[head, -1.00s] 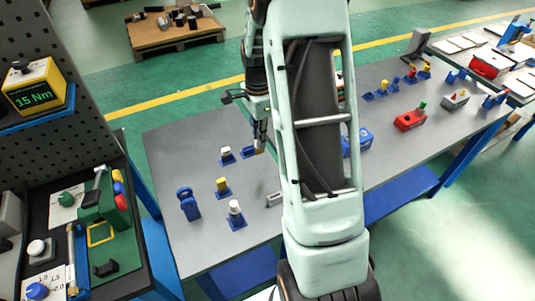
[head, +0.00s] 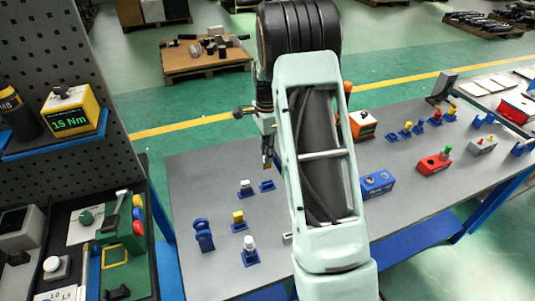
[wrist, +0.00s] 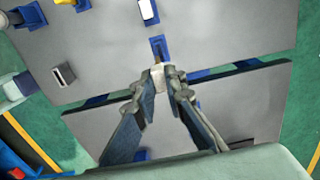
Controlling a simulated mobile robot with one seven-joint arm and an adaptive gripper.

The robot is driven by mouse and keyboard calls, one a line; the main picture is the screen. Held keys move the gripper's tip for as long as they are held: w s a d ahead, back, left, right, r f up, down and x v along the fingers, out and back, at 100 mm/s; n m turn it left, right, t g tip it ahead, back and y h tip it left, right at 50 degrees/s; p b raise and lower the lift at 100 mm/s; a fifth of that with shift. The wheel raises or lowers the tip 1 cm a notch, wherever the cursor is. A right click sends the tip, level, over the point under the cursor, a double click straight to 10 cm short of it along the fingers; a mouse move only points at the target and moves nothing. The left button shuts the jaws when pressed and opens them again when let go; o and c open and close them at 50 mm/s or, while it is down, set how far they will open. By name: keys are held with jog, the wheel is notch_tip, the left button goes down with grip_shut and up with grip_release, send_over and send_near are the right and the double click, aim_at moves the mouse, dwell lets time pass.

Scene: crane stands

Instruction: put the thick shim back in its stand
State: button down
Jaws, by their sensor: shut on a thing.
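My gripper (head: 267,163) is above the grey table, just beyond a small blue stand (head: 267,185) with nothing seen in it. In the wrist view my gripper (wrist: 159,84) is shut on a small pale block, which I take to be the thick shim (wrist: 158,78). A small orange-brown bit shows at its far end. The blue stand (wrist: 158,47) lies straight past the fingertips there, apart from the shim as far as I can tell. The fingers hide part of the shim.
A stand with a white-topped piece (head: 245,187) is just left of the empty one. A yellow-topped piece (head: 239,218), another white-topped piece (head: 249,244) and a blue holder (head: 203,235) stand nearer. A metal block (wrist: 63,75) lies on the table. A blue box (head: 378,184) stands right.

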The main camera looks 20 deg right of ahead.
aim_at(267, 166)
jog(key=shift+f+b, duration=1.75)
jog(key=shift+f, duration=1.15)
jog(key=shift+f+b, duration=1.1)
jog(key=shift+f, duration=0.55)
jog(key=c, duration=2.4)
grip_release()
jog(key=shift+f, duration=0.1)
jog(key=o, duration=0.5)
jog(key=shift+r+p, duration=1.6)
jog(key=shift+r, duration=1)
